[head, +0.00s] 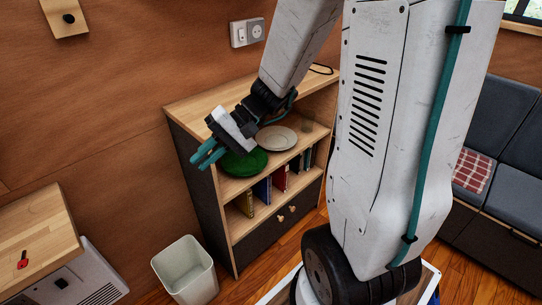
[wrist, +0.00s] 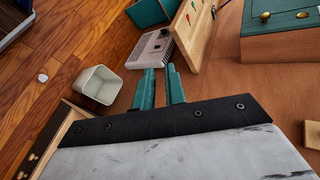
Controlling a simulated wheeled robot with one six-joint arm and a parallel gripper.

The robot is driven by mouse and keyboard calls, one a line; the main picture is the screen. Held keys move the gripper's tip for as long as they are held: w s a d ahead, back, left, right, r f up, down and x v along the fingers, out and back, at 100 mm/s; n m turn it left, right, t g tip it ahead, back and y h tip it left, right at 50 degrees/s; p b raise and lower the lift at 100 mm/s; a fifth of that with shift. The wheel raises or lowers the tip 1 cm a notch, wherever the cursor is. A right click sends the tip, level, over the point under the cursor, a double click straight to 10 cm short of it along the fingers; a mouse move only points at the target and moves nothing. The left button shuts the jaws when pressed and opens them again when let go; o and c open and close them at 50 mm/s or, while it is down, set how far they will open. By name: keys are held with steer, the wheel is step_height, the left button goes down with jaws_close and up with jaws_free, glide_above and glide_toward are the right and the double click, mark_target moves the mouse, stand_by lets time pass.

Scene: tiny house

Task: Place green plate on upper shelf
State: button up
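The green plate (head: 243,165) lies on the upper shelf (head: 228,188) of a wooden bookcase, toward its left end. My arm and gripper hide part of it. My gripper (head: 205,156) is in front of the bookcase's left side, its teal fingers pointing left, away from the plate. In the wrist view the gripper's fingers (wrist: 161,76) stand apart with nothing between them. The green plate does not show in the wrist view.
A pale plate (head: 277,138) sits right of the green one. Books (head: 262,190) stand on the shelf below, above a dark drawer (head: 275,230). A bin (head: 185,268) stands on the floor in front. A wooden counter (head: 35,230) is at left, a sofa (head: 505,155) at right.

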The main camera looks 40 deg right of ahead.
steer(key=s+a+r+n+g+h, duration=0.2)
steer(key=s+r+n+g+h, duration=0.15)
steer(key=s, duration=0.65)
steer(key=s+d+r+n+t+h, duration=0.1)
steer(key=s+d+r+t+h, duration=0.1)
steer(key=s+d+r+h, duration=0.3)
steer(key=shift+s+d+h, duration=0.25)
steer(key=shift+s+h, duration=1)
